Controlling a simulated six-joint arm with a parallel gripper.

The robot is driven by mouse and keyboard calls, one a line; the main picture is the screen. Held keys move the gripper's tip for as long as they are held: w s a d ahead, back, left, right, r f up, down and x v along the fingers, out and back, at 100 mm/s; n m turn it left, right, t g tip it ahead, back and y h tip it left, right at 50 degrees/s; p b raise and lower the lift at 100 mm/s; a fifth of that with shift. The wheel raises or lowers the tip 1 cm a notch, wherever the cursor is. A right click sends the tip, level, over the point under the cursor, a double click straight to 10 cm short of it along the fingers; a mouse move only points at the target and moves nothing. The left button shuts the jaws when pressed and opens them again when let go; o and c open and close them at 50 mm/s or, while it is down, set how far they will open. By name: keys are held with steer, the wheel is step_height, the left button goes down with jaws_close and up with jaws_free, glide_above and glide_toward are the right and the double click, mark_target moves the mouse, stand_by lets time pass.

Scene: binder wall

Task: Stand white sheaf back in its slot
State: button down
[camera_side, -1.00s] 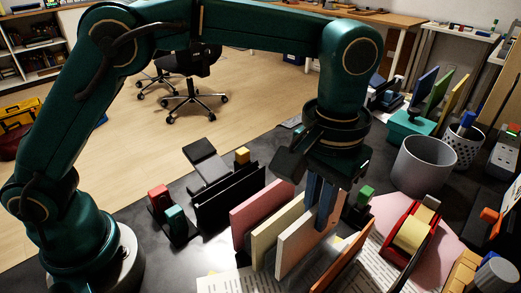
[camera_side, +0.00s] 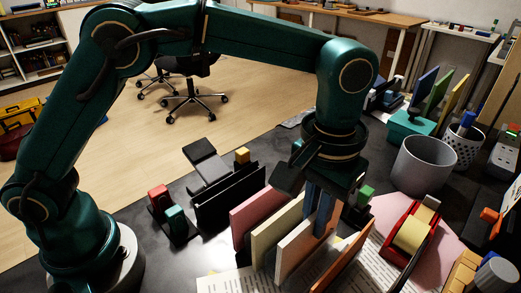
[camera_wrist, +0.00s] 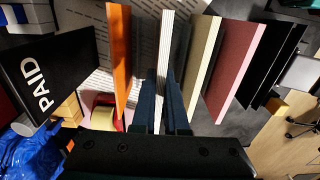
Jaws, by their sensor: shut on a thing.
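The white sheaf (camera_side: 294,254) is an upright thin block, its face tinted peach in the side view. In the wrist view its white, lined edge (camera_wrist: 164,50) points away from my gripper. My gripper (camera_side: 321,222) reaches down from above with its blue fingers shut on the sheaf; they also show in the wrist view (camera_wrist: 165,100). The sheaf stands between the cream sheaf (camera_side: 270,238) and the orange sheaf (camera_side: 342,262), with gaps visible in the wrist view. The slot's bottom and the sheaf's lower edge are hidden, so I cannot tell whether it touches down.
A pink sheaf (camera_side: 252,217) and black dividers (camera_side: 228,200) stand left of the cream one. A red tape dispenser (camera_side: 408,238) and grey bin (camera_side: 424,164) are at the right. Printed paper (camera_side: 232,283) lies in front. A black PAID block (camera_wrist: 48,75) shows in the wrist view.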

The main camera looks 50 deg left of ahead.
steer(key=shift+f, duration=0.4)
steer(key=shift+f, duration=0.55)
steer(key=shift+f, duration=0.3)
stand_by(0.4)
steer(key=c, duration=0.9)
jaws_free()
steer(key=shift+o, duration=0.2)
steer(key=shift+r, duration=2.6)
